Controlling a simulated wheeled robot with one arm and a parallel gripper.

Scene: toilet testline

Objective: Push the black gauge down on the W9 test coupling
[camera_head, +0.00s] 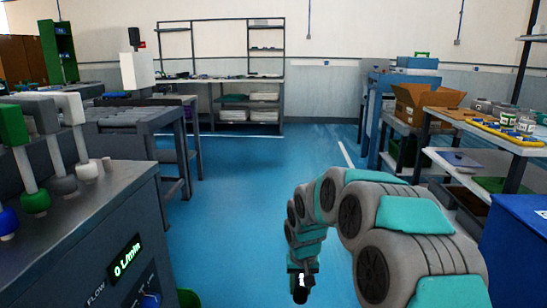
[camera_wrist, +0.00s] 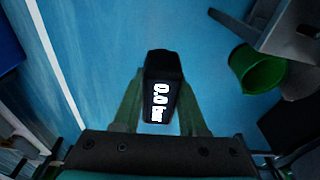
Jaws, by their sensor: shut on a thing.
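The black gauge (camera_wrist: 162,70) is a dark block with a white "0.0 bar" display, seen in the wrist view. My gripper (camera_wrist: 161,88) is shut on it, with one green finger along each side. In the head view the gauge (camera_head: 300,291) hangs small and dark below my gripper (camera_head: 300,267), over the open blue floor. No label reading W9 can be made out, so I cannot tell which fitting is the W9 test coupling.
A grey test bench (camera_head: 90,240) stands at the left, with coloured fittings (camera_head: 35,200) on top and a "0 L/min" flow display (camera_head: 126,257). A green bin (camera_wrist: 257,70) is on the floor. Shelves (camera_head: 480,150) and a blue box (camera_head: 515,235) stand at the right. The middle aisle is clear.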

